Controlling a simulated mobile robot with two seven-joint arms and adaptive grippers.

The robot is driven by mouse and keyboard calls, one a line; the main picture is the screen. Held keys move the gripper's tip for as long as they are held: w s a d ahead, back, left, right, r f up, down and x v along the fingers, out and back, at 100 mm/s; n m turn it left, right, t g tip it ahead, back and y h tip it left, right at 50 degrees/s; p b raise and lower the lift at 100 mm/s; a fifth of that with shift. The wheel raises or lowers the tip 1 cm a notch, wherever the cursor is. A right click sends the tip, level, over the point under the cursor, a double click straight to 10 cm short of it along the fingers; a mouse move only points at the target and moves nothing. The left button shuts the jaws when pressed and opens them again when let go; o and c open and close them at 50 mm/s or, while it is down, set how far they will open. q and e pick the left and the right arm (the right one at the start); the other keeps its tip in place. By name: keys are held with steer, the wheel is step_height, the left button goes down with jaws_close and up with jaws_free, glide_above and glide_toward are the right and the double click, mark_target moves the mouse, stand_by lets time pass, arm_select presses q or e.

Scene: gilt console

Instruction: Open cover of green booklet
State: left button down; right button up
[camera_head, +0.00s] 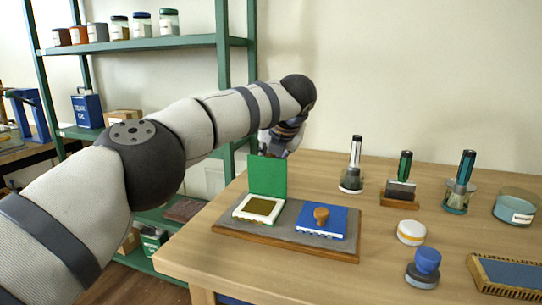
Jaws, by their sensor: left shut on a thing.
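The green booklet (258,207) lies on the left part of a grey, wood-edged board. Its green cover (267,176) stands up roughly vertical at the back edge, and a gold-brown panel with a white border shows in front. My left gripper (272,152) is at the top edge of the raised cover, shut on it; the fingertips are mostly hidden. A blue booklet (335,221) with a brown knob on top lies shut to the right on the same board. My right gripper is not in view.
The board (285,230) rests on a wooden table (375,280). Several handled tools, a round glass dish (516,205), a white round tin (411,232), a blue-knobbed stamp (424,265) and a framed blue pad (508,275) stand to the right. A green shelf (150,44) is behind left.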

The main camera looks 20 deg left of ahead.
arm_select(q)
steer(key=shift+s+d+f, duration=0.1)
steer(key=shift+d+f, duration=0.15)
steer(key=shift+f, duration=0.65)
steer(key=c, duration=1.4)
jaws_free()
steer(key=shift+o, duration=0.2)
steer(key=shift+w+r, duration=0.15)
steer(key=shift+w, duration=0.05)
steer(key=shift+s+r, duration=0.1)
steer(key=shift+r, duration=0.25)
steer(key=v, duration=1.1)
steer(key=shift+s+r, duration=0.15)
steer(key=shift+r, duration=0.1)
steer(key=shift+d, duration=0.1)
